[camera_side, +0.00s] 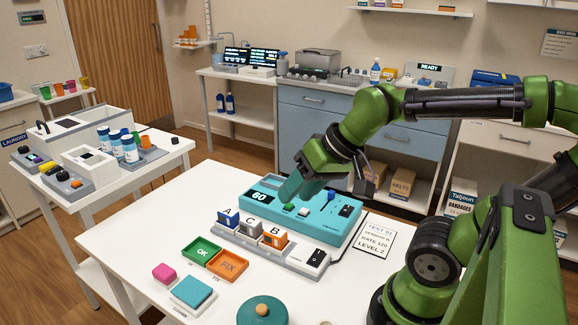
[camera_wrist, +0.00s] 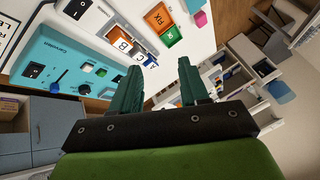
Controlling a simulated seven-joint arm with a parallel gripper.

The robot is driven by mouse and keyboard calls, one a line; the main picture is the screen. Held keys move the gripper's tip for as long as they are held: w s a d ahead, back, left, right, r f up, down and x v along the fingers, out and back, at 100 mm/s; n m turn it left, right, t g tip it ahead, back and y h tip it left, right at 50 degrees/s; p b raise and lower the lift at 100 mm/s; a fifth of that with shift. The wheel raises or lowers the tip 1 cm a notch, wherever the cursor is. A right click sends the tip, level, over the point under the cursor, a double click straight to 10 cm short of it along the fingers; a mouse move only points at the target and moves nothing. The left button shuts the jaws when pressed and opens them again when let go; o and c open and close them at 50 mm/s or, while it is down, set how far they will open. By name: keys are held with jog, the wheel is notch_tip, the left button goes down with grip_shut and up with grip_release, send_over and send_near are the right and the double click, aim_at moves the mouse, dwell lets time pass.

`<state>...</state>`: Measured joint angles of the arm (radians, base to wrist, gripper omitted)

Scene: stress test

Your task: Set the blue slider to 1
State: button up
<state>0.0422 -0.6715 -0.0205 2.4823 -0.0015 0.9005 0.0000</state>
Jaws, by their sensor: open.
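The teal control box (camera_side: 262,213) lies on the white table and also fills the left of the wrist view (camera_wrist: 45,50). The blue slider (camera_side: 331,195) is on its right half, beside a short dark slot; it also shows in the wrist view (camera_wrist: 55,87). Its scale marks are too small to read. A display (camera_side: 260,196) on the box reads 60. My gripper (camera_wrist: 160,75) is open and empty, with both teal fingers apart. In the side view it hangs over the rear of the box, left of the slider and not seen touching it.
On the box are a green button (camera_side: 289,207), a white button (camera_side: 304,212) and a black rocker switch (camera_side: 345,210). Lettered blocks stand in front, including the blue A block (camera_side: 229,217). A printed sheet (camera_side: 375,241) lies right. OK (camera_side: 203,251) and FIX (camera_side: 228,265) trays lie front left.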

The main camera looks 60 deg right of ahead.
jog(key=w+d+m+g, duration=0.1)
jog(key=w+d+m, duration=0.25)
jog(key=d, duration=0.35)
jog(key=m+g+h, duration=0.2)
jog(key=m+g, duration=0.4)
jog(key=m, duration=0.4)
send_over(331, 192)
notch_tip(331, 192, down, 2)
jog(key=f, duration=0.1)
notch_tip(331, 192, down, 16)
jog(key=shift+d+r, duration=0.1)
jog(key=shift+r, duration=0.15)
grip_shut()
